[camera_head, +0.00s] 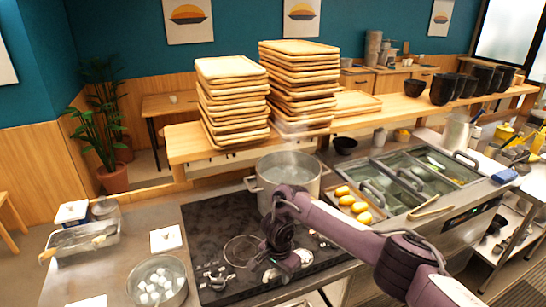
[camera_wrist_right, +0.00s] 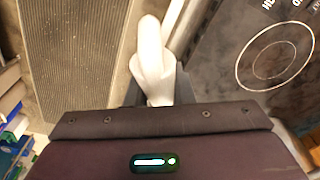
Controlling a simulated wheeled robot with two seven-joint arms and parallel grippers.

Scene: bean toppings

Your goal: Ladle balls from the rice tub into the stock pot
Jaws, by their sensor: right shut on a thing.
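The stock pot (camera_head: 268,188) is a large steel pot with two handles, steaming at the back of the black stove. A round metal tub (camera_head: 134,286) with white chunks (camera_head: 158,284) stands at the lower left; I take it for the rice tub. My right gripper (camera_head: 284,268) is low over the stove's front, nearer than the pot. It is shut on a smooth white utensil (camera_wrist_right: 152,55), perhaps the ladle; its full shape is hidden. In the head view a white bit of it shows (camera_head: 303,257). My left gripper is not in view.
The black stove (camera_head: 212,222) has bare room left of my arm. Stacked wooden trays (camera_head: 234,100) stand on the shelf behind. A tray of yellow pieces (camera_head: 358,204) and metal wells (camera_head: 425,175) lie right. A metal box with utensils (camera_head: 82,240) is left.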

